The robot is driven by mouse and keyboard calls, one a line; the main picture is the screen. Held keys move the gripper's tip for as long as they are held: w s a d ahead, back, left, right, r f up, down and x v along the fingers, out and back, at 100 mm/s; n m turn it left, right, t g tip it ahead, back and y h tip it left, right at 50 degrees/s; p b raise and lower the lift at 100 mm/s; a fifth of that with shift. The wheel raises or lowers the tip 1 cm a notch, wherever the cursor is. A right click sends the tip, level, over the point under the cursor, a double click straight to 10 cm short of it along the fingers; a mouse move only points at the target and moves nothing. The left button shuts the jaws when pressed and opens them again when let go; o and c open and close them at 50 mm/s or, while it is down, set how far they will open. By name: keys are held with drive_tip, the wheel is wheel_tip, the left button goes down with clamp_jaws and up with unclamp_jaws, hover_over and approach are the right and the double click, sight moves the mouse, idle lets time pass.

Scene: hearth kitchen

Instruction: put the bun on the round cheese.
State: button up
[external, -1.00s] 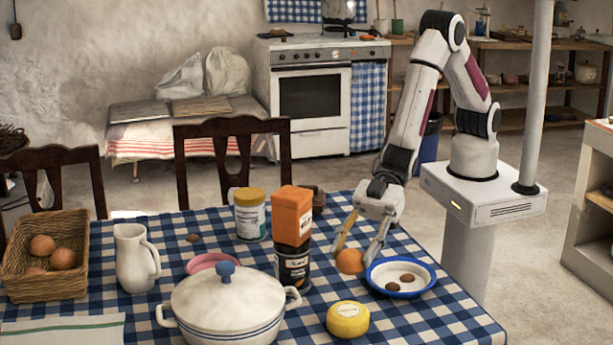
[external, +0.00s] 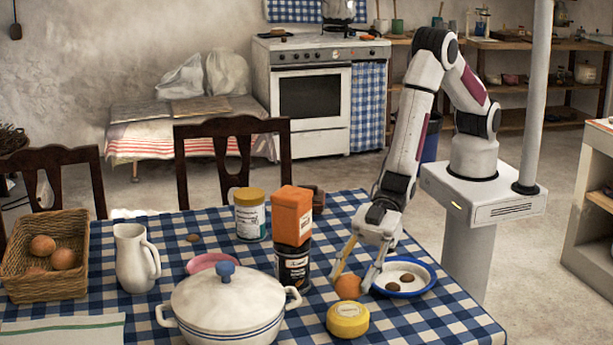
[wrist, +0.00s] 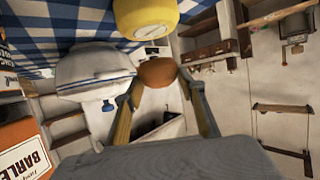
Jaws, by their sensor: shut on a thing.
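The bun (external: 348,287) is round and orange-brown. My gripper (external: 354,284) is shut on it, with one finger on each side. In the external view the bun shows just behind the upper edge of the round cheese (external: 347,321), a low yellow disc with a pale label on top, lying on the table. In the wrist view the bun (wrist: 157,72) is between the fingertips and the cheese (wrist: 145,18) is at the top edge. I cannot tell whether the bun touches the cheese.
A blue-rimmed plate (external: 427,268) with small brown items is right of my gripper. A dark canister (external: 292,268) with an orange box (external: 291,215) on it stands to the left. A white lidded pot (external: 226,305) is left of the cheese. The checked cloth (external: 440,315) is clear at right front.

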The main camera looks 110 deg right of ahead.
sight(353, 290)
drive_tip(key=shift+f, duration=0.15)
drive_tip(key=shift+f, duration=1.8)
drive_tip(key=shift+f, duration=0.1)
drive_tip(key=o, duration=0.7)
drive_tip(key=shift+s, duration=0.1)
drive_tip(key=shift+v, duration=6)
